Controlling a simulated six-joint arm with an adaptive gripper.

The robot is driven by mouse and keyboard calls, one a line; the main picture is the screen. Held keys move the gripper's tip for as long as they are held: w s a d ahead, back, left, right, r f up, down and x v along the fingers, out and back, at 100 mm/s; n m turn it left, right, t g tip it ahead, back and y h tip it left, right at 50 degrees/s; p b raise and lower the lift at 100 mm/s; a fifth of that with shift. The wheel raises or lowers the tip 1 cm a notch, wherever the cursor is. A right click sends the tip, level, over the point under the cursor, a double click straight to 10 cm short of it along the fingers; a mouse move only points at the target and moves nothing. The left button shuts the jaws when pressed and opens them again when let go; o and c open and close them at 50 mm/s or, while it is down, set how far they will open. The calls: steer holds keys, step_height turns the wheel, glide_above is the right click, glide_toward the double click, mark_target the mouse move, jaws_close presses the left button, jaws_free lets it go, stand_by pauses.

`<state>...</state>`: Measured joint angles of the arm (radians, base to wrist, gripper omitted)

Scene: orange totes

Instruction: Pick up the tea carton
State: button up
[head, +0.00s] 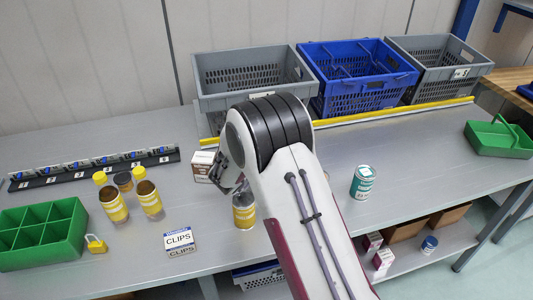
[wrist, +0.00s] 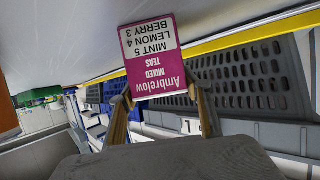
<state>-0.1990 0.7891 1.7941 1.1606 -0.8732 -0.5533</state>
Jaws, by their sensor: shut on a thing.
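The tea carton (wrist: 152,57) is a small box with a white and magenta label reading "Ambrelow mixed teas", upside down in the wrist view. My gripper (wrist: 160,105) is shut on it, with a finger at each side of its lower part in that view. In the head view my gripper (head: 232,180) is near the middle of the table, partly hidden by my arm. A small white and brownish box (head: 203,167) shows just left of it, apparently the carton. I cannot tell whether it touches the table.
A yellow-labelled jar (head: 244,211) stands close below my gripper. Grey (head: 225,100) and blue (head: 330,108) totes stand behind a yellow rail (head: 390,113). Yellow-labelled containers (head: 114,205), a CLIPS box (head: 179,241) and a green tray (head: 72,250) are left. A teal can (head: 362,183) stands right.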

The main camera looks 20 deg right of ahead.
steer(key=shift+r, duration=0.1)
steer(key=shift+r, duration=4.95)
